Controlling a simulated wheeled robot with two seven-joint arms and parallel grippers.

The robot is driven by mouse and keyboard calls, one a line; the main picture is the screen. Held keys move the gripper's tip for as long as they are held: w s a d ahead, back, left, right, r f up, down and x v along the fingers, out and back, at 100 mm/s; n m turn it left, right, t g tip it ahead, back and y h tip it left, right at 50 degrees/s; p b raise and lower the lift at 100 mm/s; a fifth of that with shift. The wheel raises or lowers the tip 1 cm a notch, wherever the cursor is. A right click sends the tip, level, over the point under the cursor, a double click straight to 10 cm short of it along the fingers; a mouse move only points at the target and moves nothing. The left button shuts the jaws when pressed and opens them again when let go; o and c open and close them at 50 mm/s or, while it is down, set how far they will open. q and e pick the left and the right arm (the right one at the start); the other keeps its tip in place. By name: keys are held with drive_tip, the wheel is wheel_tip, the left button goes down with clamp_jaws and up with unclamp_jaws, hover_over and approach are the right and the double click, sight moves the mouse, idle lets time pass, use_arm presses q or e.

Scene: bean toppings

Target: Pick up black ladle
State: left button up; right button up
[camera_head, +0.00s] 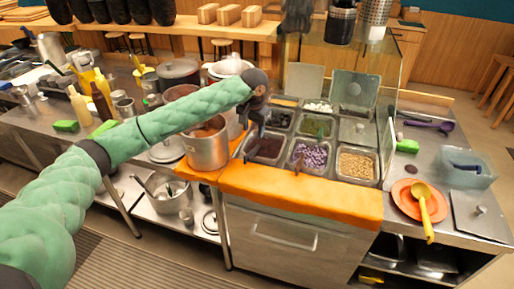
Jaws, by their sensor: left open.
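My left arm reaches in from the left, and its dark left gripper (255,128) points down over the left front of the topping bins, beside the steel pot. The gripper is open. No black ladle can be made out clearly; the dark area under the gripper is too small and partly hidden to tell a handle from the fingers. The left front bin (267,147) holds dark beans. A purple-beaded bin (310,155) and a tan-beaded bin (356,164) sit to its right. My right gripper is not in view.
A steel pot (207,148) stands just left of the bins. An orange cloth (300,196) covers the front edge. A yellow ladle (423,208) lies on an orange plate (405,203) at right; a dark purple ladle (432,126) lies behind. Raised lids (354,91) stand behind the bins.

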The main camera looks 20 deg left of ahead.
sight(251, 152)
use_arm(q)
drive_tip(key=shift+s+a+f+n+g, duration=0.25)
drive_tip(key=shift+f+n, duration=0.1)
drive_tip(key=shift+f, duration=0.15)
drive_tip(key=shift+s+a+f+n+g, duration=0.1)
drive_tip(key=shift+f+n+g, duration=0.15)
drive_tip(key=shift+f+n, duration=0.15)
drive_tip(key=shift+s+d+f+n+g+h, duration=0.15)
drive_tip(key=shift+s+f+n+g+h, duration=0.25)
drive_tip(key=shift+n, duration=0.45)
drive_tip(key=shift+f+p, duration=0.45)
drive_tip(key=shift+f, duration=0.8)
wheel_tip(251, 152, down, 4)
drive_tip(key=shift+s+f+p, duration=0.15)
drive_tip(key=shift+p, duration=1)
drive_tip(key=shift+f, duration=0.5)
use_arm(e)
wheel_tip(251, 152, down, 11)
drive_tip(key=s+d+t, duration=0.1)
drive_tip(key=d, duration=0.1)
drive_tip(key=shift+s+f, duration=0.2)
use_arm(q)
drive_tip(key=shift+c, duration=0.5)
clamp_jaws()
